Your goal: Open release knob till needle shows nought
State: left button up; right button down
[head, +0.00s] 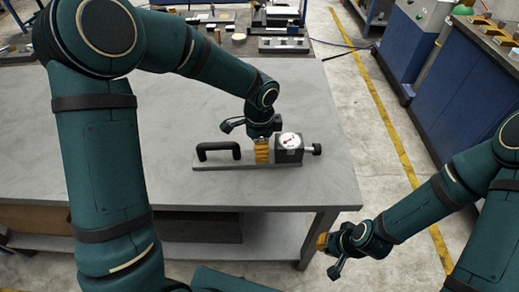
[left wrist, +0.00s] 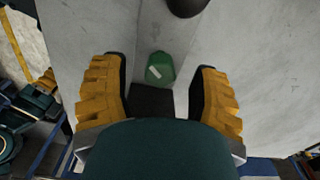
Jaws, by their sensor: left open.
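A grey base plate (head: 215,163) on the table carries a black handle (head: 217,150) at its left end. A dark gauge box (head: 284,156) with a white round dial (head: 291,141) stands toward its right end; the needle is too small to read. A black knob (head: 317,149) sticks out of the box's right side. My left gripper (head: 262,151) points down over the plate, between handle and box. In the left wrist view its fingers (left wrist: 160,95) are open on either side of a green knob (left wrist: 160,66) with a white mark, apart from it. My right gripper (head: 324,242) hangs off the table.
The grey table (head: 170,110) is clear around the device. Its right edge lies a little beyond the black knob. Small tools and blocks (head: 283,45) stand on another bench at the back. A blue cabinet (head: 465,100) stands at the right.

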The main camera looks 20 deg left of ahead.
pick_arm(q)
jog(key=shift+f, duration=0.45)
grip_shut()
jog(key=n+b, duration=0.1)
jog(key=n, duration=0.2)
jog(key=shift+n, duration=0.4)
jog(key=shift+n+b, duration=0.35)
jog(key=shift+n, duration=1.15)
